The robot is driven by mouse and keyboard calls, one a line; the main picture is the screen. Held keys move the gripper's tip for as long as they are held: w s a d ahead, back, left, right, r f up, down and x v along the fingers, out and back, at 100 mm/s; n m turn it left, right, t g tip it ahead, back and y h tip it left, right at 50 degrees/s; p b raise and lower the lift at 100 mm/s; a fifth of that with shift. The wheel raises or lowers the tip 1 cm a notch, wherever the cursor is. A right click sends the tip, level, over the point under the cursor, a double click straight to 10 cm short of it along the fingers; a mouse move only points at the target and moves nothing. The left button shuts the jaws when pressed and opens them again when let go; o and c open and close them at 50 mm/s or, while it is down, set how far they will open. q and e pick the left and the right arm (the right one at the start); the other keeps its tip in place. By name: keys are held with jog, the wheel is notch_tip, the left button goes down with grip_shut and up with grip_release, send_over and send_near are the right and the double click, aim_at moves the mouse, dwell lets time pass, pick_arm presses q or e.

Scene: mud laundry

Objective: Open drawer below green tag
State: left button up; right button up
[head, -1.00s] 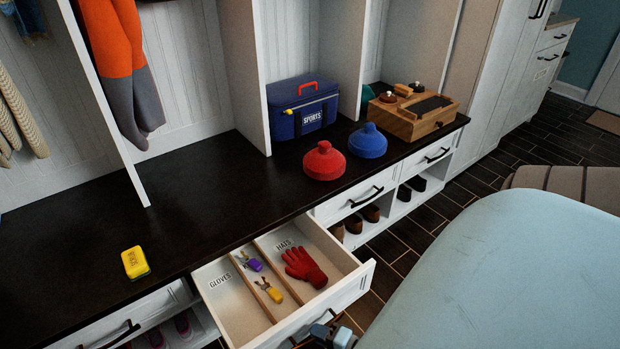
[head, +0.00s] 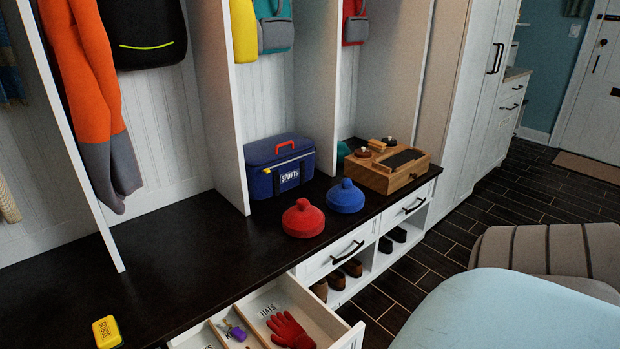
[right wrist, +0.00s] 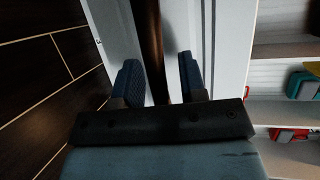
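An open white drawer (head: 337,319) juts out at the bottom of the head view, with its near part cut off. Its dividers form compartments, one lettered HATS. A red glove (head: 290,330) and a purple-handled item (head: 236,332) lie inside. Closed drawers with black handles (head: 347,252) (head: 414,206) sit farther right under the bench. I see no green tag. In the right wrist view, my right gripper's dark blue fingers (right wrist: 160,82) are apart, with white panels and a dark brown strip beyond; whether the strip is between them I cannot tell. My left gripper is out of view.
The dark bench top (head: 190,250) holds a red round object (head: 303,219), a blue one (head: 345,197), a blue SPORTS bag (head: 280,166), a wooden box (head: 388,170) and a yellow block (head: 107,332). Shoes stand on open shelves.

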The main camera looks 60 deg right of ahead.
jog(key=shift+r, duration=0.55)
jog(key=o, duration=0.8)
jog(key=r+p, duration=0.1)
jog(key=r, duration=0.1)
jog(key=r+p, duration=0.1)
jog(key=r, duration=0.2)
jog(key=r+p, duration=0.2)
jog(key=shift+w+d+r, duration=0.15)
jog(key=shift+w, duration=0.1)
notch_tip(320, 180, up, 6)
jog(key=shift+w+d+r+p, duration=0.1)
jog(key=shift+w+d+p, duration=0.05)
jog(key=shift+p, duration=1.1)
jog(key=shift+c, duration=0.4)
jog(key=r, duration=0.3)
jog(key=s+r, duration=0.1)
jog(key=shift+a+r+p, duration=0.25)
jog(key=shift+a+p, duration=0.05)
jog(key=shift+p, duration=0.1)
jog(key=c, duration=0.7)
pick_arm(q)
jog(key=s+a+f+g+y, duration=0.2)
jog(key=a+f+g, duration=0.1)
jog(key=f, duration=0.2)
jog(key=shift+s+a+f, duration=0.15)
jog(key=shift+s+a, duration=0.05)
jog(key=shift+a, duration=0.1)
pick_arm(e)
jog(key=shift+w+r, duration=0.1)
jog(key=shift+r, duration=0.4)
